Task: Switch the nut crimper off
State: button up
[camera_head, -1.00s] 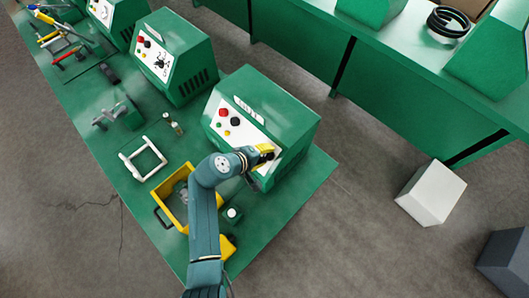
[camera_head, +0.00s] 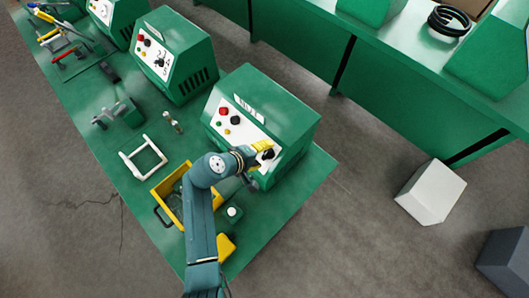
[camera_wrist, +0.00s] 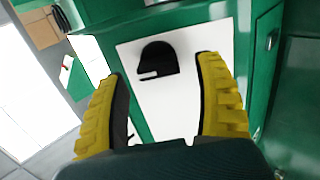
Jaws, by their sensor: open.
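The nut crimper (camera_head: 275,105) is a green box with a sloped white front panel, standing at the near end of the long bench. Its panel bears a label, red, black, green and yellow buttons on the left, and a black rotary knob (camera_head: 268,154) on the right. My gripper (camera_head: 259,150) is at the right part of this panel. In the wrist view the black knob (camera_wrist: 158,60) with a white pointer mark sits on the white panel, ahead of and between the yellow fingers of my gripper (camera_wrist: 165,85). The fingers are apart and do not touch the knob.
A second green crimper (camera_head: 175,55) stands further along the bench. A yellow bin (camera_head: 160,190), a white frame (camera_head: 142,157) and a small white-topped button box (camera_head: 233,212) are near my arm. A white block (camera_head: 431,192) stands on the floor.

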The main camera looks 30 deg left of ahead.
jog(key=v, duration=1)
jog(key=w+d+r+m+t+p, duration=0.1)
jog(key=w+d+r+m+p, duration=0.2)
jog(key=d+r, duration=0.65)
jog(key=w+d+r+m+t+p, duration=0.1)
jog(key=w+d+r+m+p, duration=0.25)
jog(key=d+r, duration=0.55)
jog(key=w+d+r+m+t+p, duration=0.1)
jog(key=w+d+r+m+p, duration=0.25)
jog(key=d+r, duration=0.55)
jog(key=s+d+r+m+t+p, duration=0.1)
jog(key=s+r+t, duration=0.1)
jog(key=r, duration=0.6)
jog(key=s+d+r+m+t+p, duration=0.1)
jog(key=s+r+m+t, duration=0.15)
jog(key=r, duration=0.55)
jog(key=s+a+r+t+y, duration=0.1)
jog(key=s+a+r+t, duration=0.1)
jog(key=r, duration=0.3)
jog(key=s+a+r+m+t+y, duration=0.1)
jog(key=s+a+r+t+y, duration=0.1)
jog(key=r, duration=0.4)
jog(key=s+t, duration=0.1)
jog(key=s, duration=0.1)
jog(key=shift+s+t+b, duration=0.25)
jog(key=shift+t+b, duration=0.05)
jog(key=shift+t, duration=0.05)
jog(key=shift+r, duration=0.15)
